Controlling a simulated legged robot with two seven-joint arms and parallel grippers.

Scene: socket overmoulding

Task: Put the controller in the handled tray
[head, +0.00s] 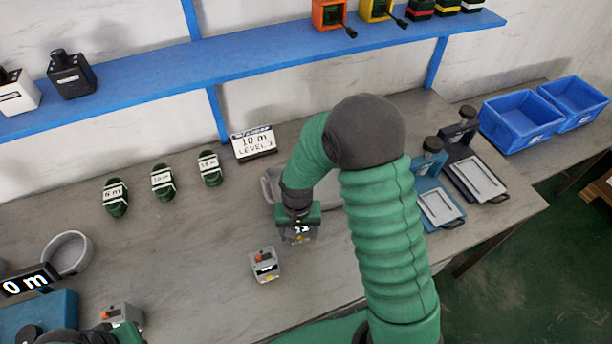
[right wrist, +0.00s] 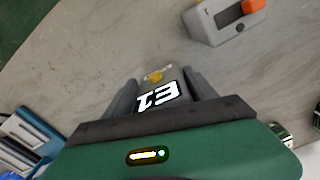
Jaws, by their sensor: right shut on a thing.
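My right gripper (head: 300,237) is shut on a small grey block with a dark display reading E1 and a yellow mark, which looks like the controller (right wrist: 157,92). The right wrist view shows it between the two dark fingers. The gripper is over the bench, in front of a grey tray (head: 269,186) that looks like the handled tray. My arm hides much of that tray, and no handle shows clearly. My left gripper (head: 125,333) is at the bottom left edge, by a grey box with an orange switch (head: 120,314); its fingers are not clear.
Another grey box with an orange switch (head: 265,265) stands just in front of my right gripper; it also shows in the right wrist view (right wrist: 225,20). A sign (head: 254,143) stands behind the tray. Several green oval pieces (head: 163,181) lie left. Blue bins (head: 522,121) stand right.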

